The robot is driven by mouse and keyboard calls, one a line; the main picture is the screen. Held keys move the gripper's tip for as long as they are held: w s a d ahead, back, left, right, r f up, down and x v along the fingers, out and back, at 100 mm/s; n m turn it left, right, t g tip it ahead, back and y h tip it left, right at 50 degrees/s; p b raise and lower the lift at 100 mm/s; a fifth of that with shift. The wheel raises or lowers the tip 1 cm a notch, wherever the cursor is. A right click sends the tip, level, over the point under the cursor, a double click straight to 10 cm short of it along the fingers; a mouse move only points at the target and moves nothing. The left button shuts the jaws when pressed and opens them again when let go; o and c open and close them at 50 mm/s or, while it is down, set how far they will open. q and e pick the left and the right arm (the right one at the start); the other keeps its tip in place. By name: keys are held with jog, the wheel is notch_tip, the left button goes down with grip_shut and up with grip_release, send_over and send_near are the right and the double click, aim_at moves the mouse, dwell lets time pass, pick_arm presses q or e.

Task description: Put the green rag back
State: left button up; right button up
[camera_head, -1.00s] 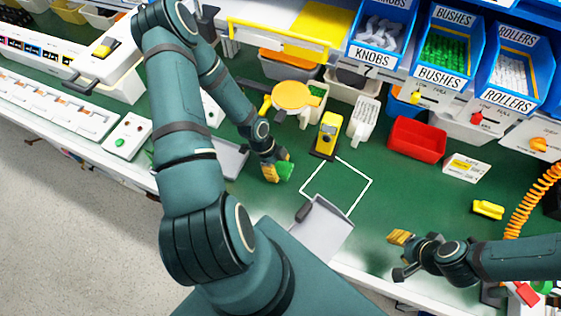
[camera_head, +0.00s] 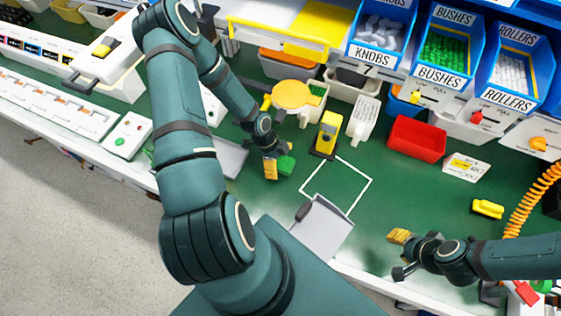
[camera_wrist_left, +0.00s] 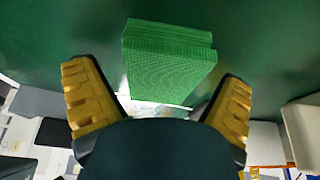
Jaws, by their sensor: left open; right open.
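The green rag (camera_head: 287,165) is a small folded block on the green bench top, left of the white outlined square (camera_head: 351,171). My left gripper (camera_head: 275,167) is right beside it, with a yellow fingertip on its left. In the left wrist view the rag (camera_wrist_left: 165,58) shows as a ribbed, layered stack ahead of the two spread yellow fingers, with a gap on each side. The left gripper is open and not clamped on it. My right gripper (camera_head: 399,254) is open and empty near the bench's front edge.
A yellow device (camera_head: 328,133) stands behind the white square. A grey tray with a dark handle (camera_head: 324,229) lies at its front. A red bin (camera_head: 417,139) is back right, and an orange disc (camera_head: 292,94) is behind the left gripper. The bench inside the square is clear.

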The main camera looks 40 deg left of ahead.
pick_arm(q)
jog(key=p+v, duration=0.1)
jog(key=v, duration=1.1)
jog(key=shift+d, duration=0.1)
